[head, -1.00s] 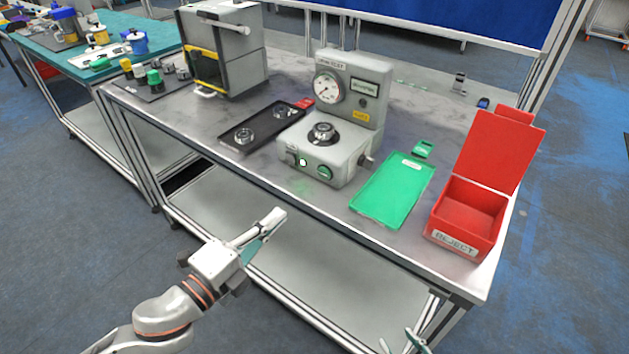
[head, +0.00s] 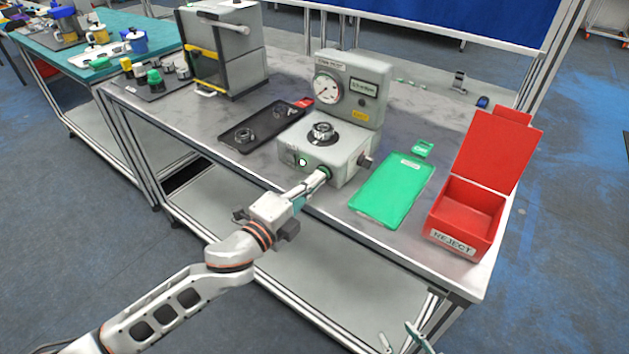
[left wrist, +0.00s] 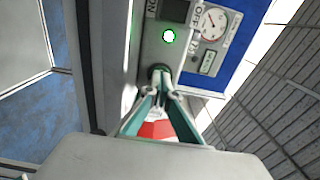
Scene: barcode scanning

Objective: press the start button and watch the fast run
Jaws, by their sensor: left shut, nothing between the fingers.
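The grey tester (head: 312,155) stands on the bench, with a dial gauge (head: 327,88) and a small display (head: 363,88) on its upright back. A metal part (head: 322,130) sits on its black seat. The green start button (head: 327,169) is on the front face, largely hidden by my left gripper (head: 322,176). That gripper is shut and empty, its tips at the button and seemingly touching it; whether it is pushed in is unclear. The left wrist view shows the fingertips (left wrist: 160,76) meeting at the button. My right gripper (head: 402,340) shows at the bottom edge, fingers apart.
A green tray (head: 392,190) and a red reject bin (head: 465,228) with raised lid stand right of the tester. A black tray (head: 262,142) with metal parts lies left. A white lamp with a green ring (left wrist: 168,36) glows beside the button.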

